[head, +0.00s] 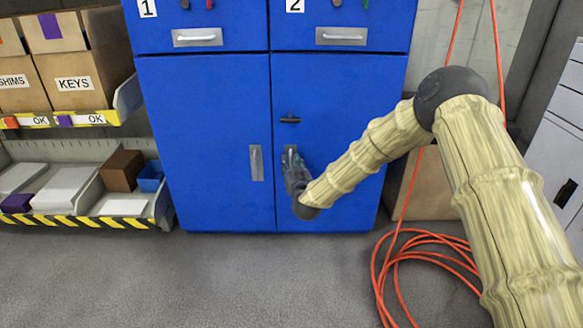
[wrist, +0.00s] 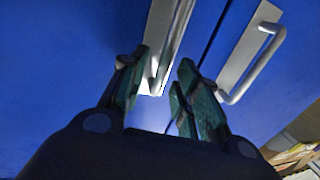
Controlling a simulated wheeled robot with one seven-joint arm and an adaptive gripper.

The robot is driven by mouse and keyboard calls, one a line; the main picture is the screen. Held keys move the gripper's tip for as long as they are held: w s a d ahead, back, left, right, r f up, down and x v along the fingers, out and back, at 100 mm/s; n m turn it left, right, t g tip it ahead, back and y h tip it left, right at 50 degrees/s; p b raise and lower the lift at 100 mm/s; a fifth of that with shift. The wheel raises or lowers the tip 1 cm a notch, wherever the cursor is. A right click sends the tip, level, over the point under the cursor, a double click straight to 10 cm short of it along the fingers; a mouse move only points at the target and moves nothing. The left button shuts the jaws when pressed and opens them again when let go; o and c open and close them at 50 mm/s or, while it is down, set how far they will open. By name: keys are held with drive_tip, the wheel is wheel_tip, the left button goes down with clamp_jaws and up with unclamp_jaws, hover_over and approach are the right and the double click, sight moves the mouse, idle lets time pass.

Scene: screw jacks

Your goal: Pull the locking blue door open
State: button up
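The blue cabinet has two lower doors. The right blue door (head: 338,120) carries a dark lock piece (head: 290,119) above a metal handle (head: 290,150); it looks closed. My gripper (head: 291,165) is at this handle and hides its lower part. In the wrist view, my gripper (wrist: 165,72) has its fingers spread, with the near handle (wrist: 168,45) reaching between the fingertips. I cannot tell whether either finger touches it. The left blue door (head: 200,130) is closed, and its handle (head: 257,163) shows to the right in the wrist view (wrist: 255,55).
Two drawers (head: 197,37) (head: 342,36) sit above the doors. A shelf rack with boxes (head: 72,80) and bins stands left. An orange hose (head: 430,250) coils on the floor at right, near a cardboard box (head: 430,185). The floor before the cabinet is clear.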

drive_tip(key=shift+w, duration=0.2)
clamp_jaws()
drive_tip(key=shift+s, duration=0.1)
